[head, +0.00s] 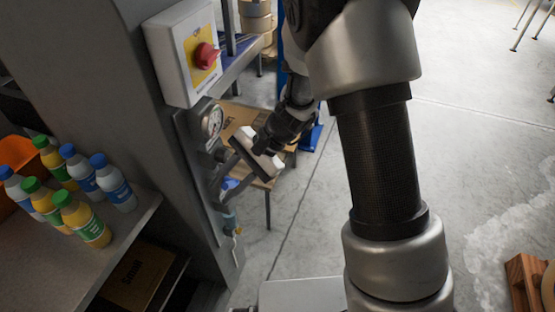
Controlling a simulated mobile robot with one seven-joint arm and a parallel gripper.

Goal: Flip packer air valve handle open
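The packer's air unit is on the side of the grey machine column, in the head view. It has a round white pressure gauge (212,121) at the top and a small blue fitting (230,222) low down. My gripper (221,193) reaches in from the right below the gauge, its fingers pointing down and left toward the column. The two fingers look spread apart with nothing visible between them. I cannot make out the valve handle; my gripper may cover it. I cannot tell whether the fingers touch anything.
A control box with a red knob (207,56) is above the gauge. Several capped bottles (85,219) stand on a grey shelf (143,222) at left. A wooden table (240,115) is behind my gripper. Open concrete floor lies to the right, with a wooden crate (523,279) at lower right.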

